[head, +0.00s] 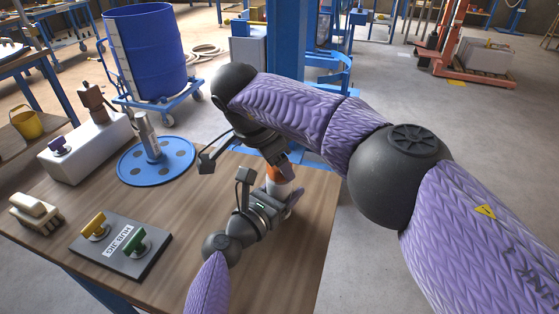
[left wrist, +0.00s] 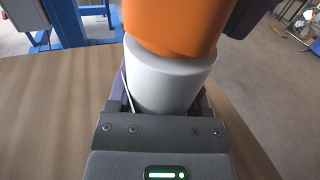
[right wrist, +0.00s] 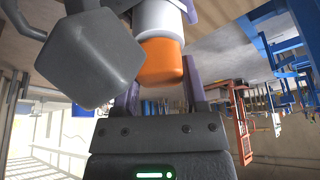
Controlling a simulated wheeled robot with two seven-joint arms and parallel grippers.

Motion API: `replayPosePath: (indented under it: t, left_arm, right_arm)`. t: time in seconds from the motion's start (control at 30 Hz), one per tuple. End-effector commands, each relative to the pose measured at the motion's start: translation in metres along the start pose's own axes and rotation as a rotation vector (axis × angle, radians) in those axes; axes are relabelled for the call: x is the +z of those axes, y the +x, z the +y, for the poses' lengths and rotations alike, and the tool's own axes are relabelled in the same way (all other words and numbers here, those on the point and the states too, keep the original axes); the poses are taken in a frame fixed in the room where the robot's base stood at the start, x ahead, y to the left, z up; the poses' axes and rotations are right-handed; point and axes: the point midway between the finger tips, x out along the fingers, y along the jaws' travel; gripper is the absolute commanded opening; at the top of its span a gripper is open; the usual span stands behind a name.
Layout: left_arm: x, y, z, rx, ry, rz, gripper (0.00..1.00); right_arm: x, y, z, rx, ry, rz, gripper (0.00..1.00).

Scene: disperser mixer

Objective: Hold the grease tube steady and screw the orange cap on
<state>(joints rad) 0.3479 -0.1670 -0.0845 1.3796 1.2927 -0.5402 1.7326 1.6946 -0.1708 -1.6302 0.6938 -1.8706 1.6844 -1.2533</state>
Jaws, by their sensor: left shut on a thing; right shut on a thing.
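The white grease tube (head: 281,189) stands near the right edge of the wooden table. My left gripper (left wrist: 161,100) is shut around it; the tube's pale body (left wrist: 168,82) shows between the fingers. The orange cap (head: 271,173) is at the tube's top end. In the left wrist view the cap (left wrist: 172,25) meets the white body and looks slightly tilted. My right gripper (right wrist: 162,84) is shut on the cap, which also shows in the right wrist view (right wrist: 160,62). The threads are hidden, so I cannot tell how far the cap is screwed.
A grey panel (head: 158,247) with yellow and green knobs lies on the table. A blue round plate (head: 180,172) carries a metal cylinder (head: 148,135). A blue drum (head: 148,55) stands behind.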

Motion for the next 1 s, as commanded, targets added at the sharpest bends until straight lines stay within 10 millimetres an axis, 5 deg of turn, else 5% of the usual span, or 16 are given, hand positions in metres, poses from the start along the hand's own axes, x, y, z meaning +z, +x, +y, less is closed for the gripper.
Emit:
replayPosePath:
  t: [0.33,0.37,0.53,0.77,1.0]
  left_arm:
    - [0.0,0.0,0.001,0.002,0.0,0.0,0.08]
    - [0.0,0.0,0.001,0.002,0.0,0.0,0.08]
    - [0.0,0.0,0.001,0.001,0.0,0.0,0.08]
    - [0.0,0.0,0.0,0.001,0.0,0.0,0.08]
    - [0.0,0.0,0.0,0.001,0.0,0.0,0.08]
  right_arm:
    - [0.0,0.0,0.0,0.046,0.107,0.0,0.04]
    - [0.0,0.0,0.0,0.046,0.107,0.0,0.62]
    - [0.0,0.0,0.0,0.045,0.106,0.0,0.96]
    - [0.0,-0.001,0.0,0.044,0.106,0.0,0.96]
    - [-0.01,-0.023,0.0,0.042,0.107,0.0,0.96]
